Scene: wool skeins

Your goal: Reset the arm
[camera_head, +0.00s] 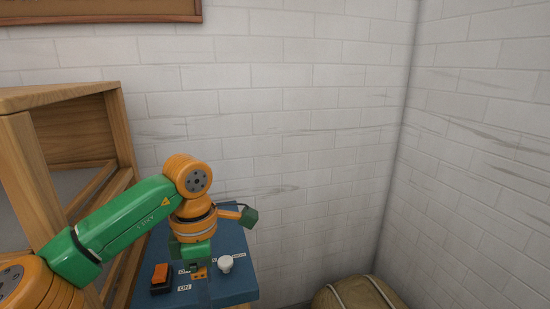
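My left arm comes in from the left, green and orange, with its wrist bent down over a blue panel. My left gripper (196,270) points down at the panel's middle; its fingers are small and partly hidden, so I cannot tell whether they are open or shut, or touch anything. My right gripper is not in view.
The blue panel (236,284) bears an orange rocker switch (160,275) and a white knob (225,263), with small labels. A wooden shelf frame (119,128) stands at left. A tan, corded rounded bundle (355,294) is at the bottom right. White brick walls meet at right.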

